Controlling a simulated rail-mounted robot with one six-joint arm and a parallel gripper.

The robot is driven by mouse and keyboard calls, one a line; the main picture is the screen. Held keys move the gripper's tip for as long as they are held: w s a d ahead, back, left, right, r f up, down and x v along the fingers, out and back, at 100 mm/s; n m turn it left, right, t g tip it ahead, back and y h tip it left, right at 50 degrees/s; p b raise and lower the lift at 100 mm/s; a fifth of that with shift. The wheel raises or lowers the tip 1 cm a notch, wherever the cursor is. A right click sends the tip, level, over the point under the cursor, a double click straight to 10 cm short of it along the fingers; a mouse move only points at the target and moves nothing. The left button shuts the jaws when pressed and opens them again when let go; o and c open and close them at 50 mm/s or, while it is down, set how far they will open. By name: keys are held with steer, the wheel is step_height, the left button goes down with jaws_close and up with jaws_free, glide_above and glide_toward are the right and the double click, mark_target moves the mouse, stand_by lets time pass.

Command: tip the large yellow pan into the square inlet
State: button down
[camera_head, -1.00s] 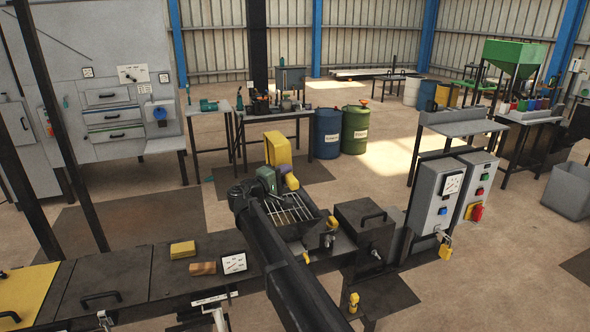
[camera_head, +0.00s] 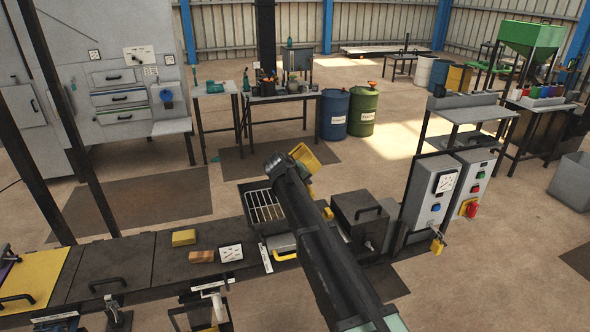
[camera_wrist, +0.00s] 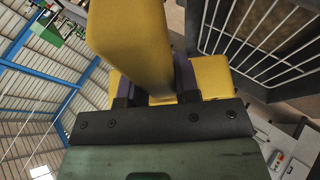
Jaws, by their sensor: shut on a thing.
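The large yellow pan (camera_head: 312,160) is at the far end of my arm in the head view, beyond and to the right of the square inlet. It is tilted, and my arm hides part of it. In the wrist view the pan (camera_wrist: 128,45) fills the upper middle, and my gripper (camera_wrist: 155,88) is shut on it. The square inlet (camera_head: 248,190) is a dark opening with a pale wire grid. My arm covers its right side. In the wrist view the grid (camera_wrist: 262,35) shows at upper right, apart from the pan. The pan's inside cannot be seen.
A dark lidded box (camera_head: 362,222) stands just right of the inlet, with grey control boxes (camera_head: 432,200) beyond it. A yellow block (camera_head: 184,238), a wooden block (camera_head: 202,256) and a gauge card (camera_head: 230,253) lie on the bench to the left. Open floor lies behind the inlet.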

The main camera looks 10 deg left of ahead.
steer(key=f+g+y, duration=0.1)
steer(key=f+m+g+y+b, duration=0.1)
steer(key=f+y, duration=0.1)
steer(key=d+f+y+b, duration=0.1)
steer(key=f+y, duration=0.1)
steer(key=shift+w+g, duration=0.3)
steer(key=shift+g, duration=0.1)
steer(key=shift+f+m+y, duration=0.25)
steer(key=shift+m+y, duration=0.05)
steer(key=shift+y, duration=0.4)
steer(key=shift+r, duration=0.1)
